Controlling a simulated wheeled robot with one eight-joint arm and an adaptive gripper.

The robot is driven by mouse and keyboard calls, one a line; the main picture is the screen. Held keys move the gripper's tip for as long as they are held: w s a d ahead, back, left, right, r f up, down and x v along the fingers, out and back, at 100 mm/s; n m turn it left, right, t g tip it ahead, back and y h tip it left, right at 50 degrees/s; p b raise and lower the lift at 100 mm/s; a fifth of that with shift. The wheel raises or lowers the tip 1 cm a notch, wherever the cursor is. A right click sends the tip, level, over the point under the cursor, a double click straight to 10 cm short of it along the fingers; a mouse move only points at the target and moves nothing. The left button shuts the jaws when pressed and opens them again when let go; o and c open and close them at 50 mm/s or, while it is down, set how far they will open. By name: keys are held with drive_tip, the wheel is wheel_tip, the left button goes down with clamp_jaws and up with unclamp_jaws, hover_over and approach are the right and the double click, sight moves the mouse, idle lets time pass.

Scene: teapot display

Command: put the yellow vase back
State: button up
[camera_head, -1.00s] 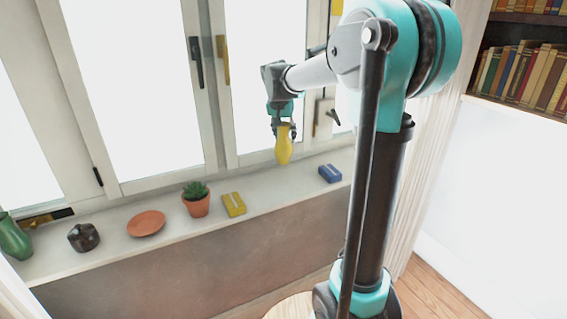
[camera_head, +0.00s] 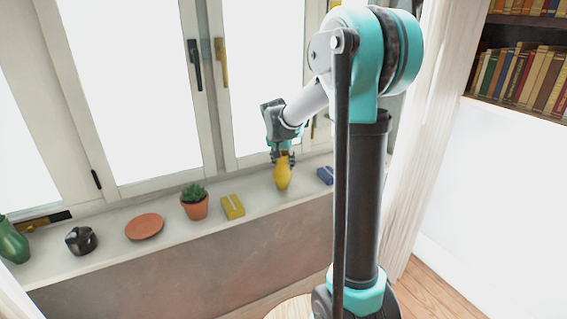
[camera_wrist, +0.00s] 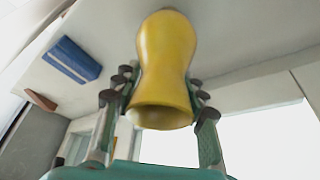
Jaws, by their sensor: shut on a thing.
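The yellow vase (camera_head: 283,173) is upright in my gripper (camera_head: 282,158), in front of the window at the sill (camera_head: 262,191). Its base overlaps the sill in the head view; I cannot tell whether it touches. In the wrist view the vase (camera_wrist: 165,62) fills the middle, with its open mouth towards the camera. My gripper's fingers (camera_wrist: 152,115) are on both sides of its neck, shut on it. A yellow block with a groove (camera_head: 232,207) lies on the sill left of the vase. A blue block (camera_head: 326,175) lies to its right, partly behind my arm.
A potted succulent (camera_head: 195,203), a terracotta saucer (camera_head: 144,226), a dark pot (camera_head: 81,240) and a green vase (camera_head: 13,241) stand farther left on the sill. Window handles (camera_head: 195,64) stick out behind. The blue block also shows in the wrist view (camera_wrist: 72,59).

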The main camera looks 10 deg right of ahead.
sight(280, 176)
drive_tip(key=o, duration=1.4)
drive_tip(key=shift+f, duration=0.1)
drive_tip(key=v, duration=1.2)
drive_tip(key=s+d+f+n, duration=0.1)
drive_tip(key=s+f, duration=0.6)
drive_tip(key=s, duration=0.2)
drive_tip(key=s+d+f+n+y, duration=0.1)
drive_tip(key=s+d+f+n, duration=0.1)
drive_tip(key=s+f, duration=0.5)
drive_tip(key=s+d+f+n+y, duration=0.1)
drive_tip(key=s+d+f+n, duration=0.1)
drive_tip(key=s+f, duration=0.5)
drive_tip(key=shift+s+d+f, duration=0.1)
drive_tip(key=shift+s+f, duration=0.05)
drive_tip(key=shift+s, duration=2.05)
